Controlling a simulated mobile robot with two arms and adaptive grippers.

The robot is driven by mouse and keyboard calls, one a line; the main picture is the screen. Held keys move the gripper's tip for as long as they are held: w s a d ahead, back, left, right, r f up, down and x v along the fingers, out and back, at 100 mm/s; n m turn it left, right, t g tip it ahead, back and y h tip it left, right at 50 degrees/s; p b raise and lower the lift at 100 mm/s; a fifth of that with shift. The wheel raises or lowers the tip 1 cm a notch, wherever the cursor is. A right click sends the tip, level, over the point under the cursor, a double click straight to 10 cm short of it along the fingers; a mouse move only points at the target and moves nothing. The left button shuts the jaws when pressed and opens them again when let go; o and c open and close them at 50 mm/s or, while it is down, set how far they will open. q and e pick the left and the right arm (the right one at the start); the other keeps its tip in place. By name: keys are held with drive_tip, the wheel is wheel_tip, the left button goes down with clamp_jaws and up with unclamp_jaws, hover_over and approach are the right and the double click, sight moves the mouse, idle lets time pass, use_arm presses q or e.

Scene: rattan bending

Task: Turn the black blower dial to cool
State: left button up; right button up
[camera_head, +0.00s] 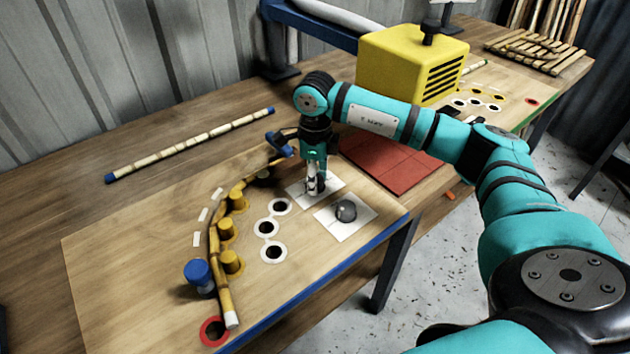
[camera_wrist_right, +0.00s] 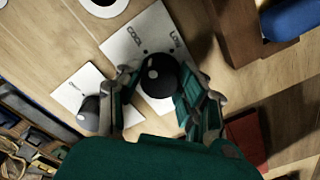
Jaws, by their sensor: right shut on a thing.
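The black dial (camera_wrist_right: 160,76) is a round black knob with a small white mark on top. It sits on a white card (camera_wrist_right: 125,38), whose print seems to read COOL on the left and LOW on the right in the right wrist view. My right gripper (camera_head: 314,190) points down at this card, its fingers closed on either side of the dial; they mostly hide the dial in the head view. A second, dark grey knob (camera_head: 346,211) stands on the neighbouring white card (camera_head: 330,229), and shows left of my gripper in the wrist view (camera_wrist_right: 90,112). My left gripper is out of view.
A bent rattan pole (camera_head: 217,265) curves around yellow pegs (camera_head: 227,229) beside a blue peg (camera_head: 197,273). A red mat (camera_head: 390,165) and a yellow blower box (camera_head: 405,65) lie beyond. A straight pole (camera_head: 190,143) lies at the back.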

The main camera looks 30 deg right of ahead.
drive_tip(key=shift+r+n, duration=0.1)
drive_tip(key=shift+n, duration=0.4)
drive_tip(key=o, duration=1.1)
drive_tip(key=shift+o, duration=0.2)
wheel_tip(320, 180, up, 12)
